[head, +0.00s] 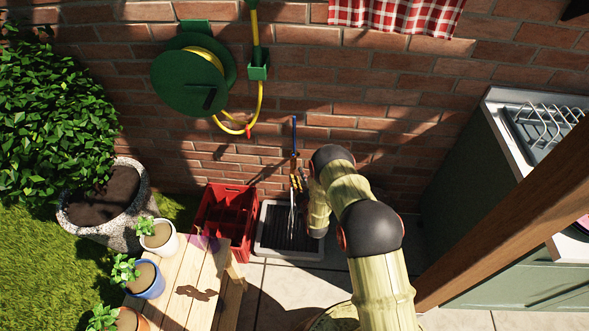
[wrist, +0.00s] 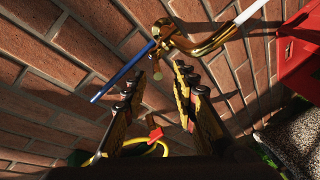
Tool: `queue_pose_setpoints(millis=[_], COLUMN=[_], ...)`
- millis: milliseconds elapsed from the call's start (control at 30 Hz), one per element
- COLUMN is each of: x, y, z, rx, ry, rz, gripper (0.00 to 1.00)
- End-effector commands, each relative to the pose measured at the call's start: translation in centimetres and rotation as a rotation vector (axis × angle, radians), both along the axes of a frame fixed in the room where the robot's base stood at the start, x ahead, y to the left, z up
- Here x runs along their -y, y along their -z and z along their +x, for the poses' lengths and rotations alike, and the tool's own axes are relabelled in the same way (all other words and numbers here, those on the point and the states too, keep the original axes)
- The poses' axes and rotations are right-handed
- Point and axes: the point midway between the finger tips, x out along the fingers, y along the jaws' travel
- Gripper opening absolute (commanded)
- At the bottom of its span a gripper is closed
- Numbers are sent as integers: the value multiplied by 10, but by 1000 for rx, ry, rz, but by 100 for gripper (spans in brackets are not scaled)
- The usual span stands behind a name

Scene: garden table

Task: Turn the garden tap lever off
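The brass tap (wrist: 207,38) is on the brick wall in the wrist view, with its blue lever (wrist: 122,72) reaching out to the left. A straight white strip (wrist: 250,12) that looks like running water leaves the spout. In the head view the blue lever (head: 294,132) shows as a thin upright line against the wall; the tap body there is mostly hidden by my arm. My gripper (wrist: 157,77) is open, with its two fingers apart and the lever's inner end and pivot just beyond the fingertips. Nothing is between the fingers. My gripper (head: 297,182) also shows beside my arm.
A red crate (head: 226,214) stands left of a dark drain tray (head: 289,229) below the tap. A green hose reel (head: 188,80) with yellow hose (head: 260,104) hangs upper left. A wooden bench (head: 190,277) holds several pots. A counter (head: 480,150) stands at right.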

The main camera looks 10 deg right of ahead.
Motion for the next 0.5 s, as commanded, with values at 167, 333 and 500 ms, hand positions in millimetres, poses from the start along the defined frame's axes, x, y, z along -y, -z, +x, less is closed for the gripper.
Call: queue_pose_setpoints(millis=[167, 333, 500], x=[-1, -1, -2], y=[4, 2, 3], z=[-12, -1, 25], rx=[108, 134, 132], ry=[-6, -7, -7], rz=[-60, -72, -71], gripper=[28, 28, 28])
